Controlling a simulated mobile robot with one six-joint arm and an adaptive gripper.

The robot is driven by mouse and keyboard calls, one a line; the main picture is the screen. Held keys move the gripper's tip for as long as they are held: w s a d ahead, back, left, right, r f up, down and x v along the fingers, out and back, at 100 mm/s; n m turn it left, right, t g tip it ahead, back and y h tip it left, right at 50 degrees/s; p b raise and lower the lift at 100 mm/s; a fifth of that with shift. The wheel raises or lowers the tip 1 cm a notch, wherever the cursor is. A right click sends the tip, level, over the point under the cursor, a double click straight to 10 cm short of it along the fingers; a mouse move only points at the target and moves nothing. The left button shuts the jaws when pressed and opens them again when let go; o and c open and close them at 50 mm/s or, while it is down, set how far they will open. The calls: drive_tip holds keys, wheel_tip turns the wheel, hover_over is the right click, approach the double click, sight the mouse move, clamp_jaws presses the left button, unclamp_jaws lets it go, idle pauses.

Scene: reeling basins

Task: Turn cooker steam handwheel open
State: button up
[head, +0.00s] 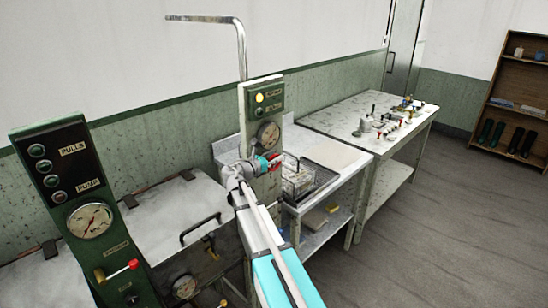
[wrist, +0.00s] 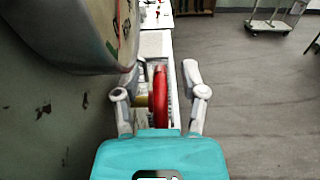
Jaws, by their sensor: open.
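The red handwheel (wrist: 160,95) stands edge-on between the two fingers of my gripper (wrist: 160,78) in the wrist view. A brass-coloured stem (wrist: 142,101) shows at its left. The fingers are open, one on each side of the wheel, with a visible gap on both sides. In the head view my gripper (head: 272,163) is at the front of the green-and-white control post (head: 246,108), just below its round gauge (head: 268,134). The wheel is mostly hidden there; only bits of red show beside the gripper.
A wire basket in a tray (head: 298,178) sits on the bench just right of the post. A metal-lidded basin (head: 165,215) and a dark green panel (head: 70,200) stand at left. A table with small parts (head: 375,115) is farther right.

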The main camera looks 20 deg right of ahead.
clamp_jaws()
drive_tip(key=shift+a+f+b, duration=0.1)
drive_tip(key=shift+f+b, duration=0.05)
drive_tip(key=shift+b, duration=0.55)
drive_tip(key=shift+a+f+t+h+b, duration=0.1)
drive_tip(key=shift+f+t+h+b, duration=0.15)
drive_tip(key=shift+h+b, duration=0.85)
drive_tip(key=h+b, duration=0.1)
drive_tip(key=b, duration=0.1)
drive_tip(key=t+h+b, duration=0.1)
drive_tip(key=b, duration=0.1)
drive_tip(key=shift+s+a+b, duration=0.15)
drive_tip(key=shift+a+b, duration=0.15)
drive_tip(key=h+b, duration=0.1)
drive_tip(key=b, duration=0.1)
drive_tip(key=t+h+b, duration=0.1)
drive_tip(key=h+b, duration=0.1)
drive_tip(key=shift+a+f, duration=0.15)
drive_tip(key=shift+a, duration=0.1)
drive_tip(key=shift+s+a+t+h+b, duration=0.15)
drive_tip(key=shift+t+h+b, duration=0.2)
drive_tip(key=shift+h+b, duration=0.55)
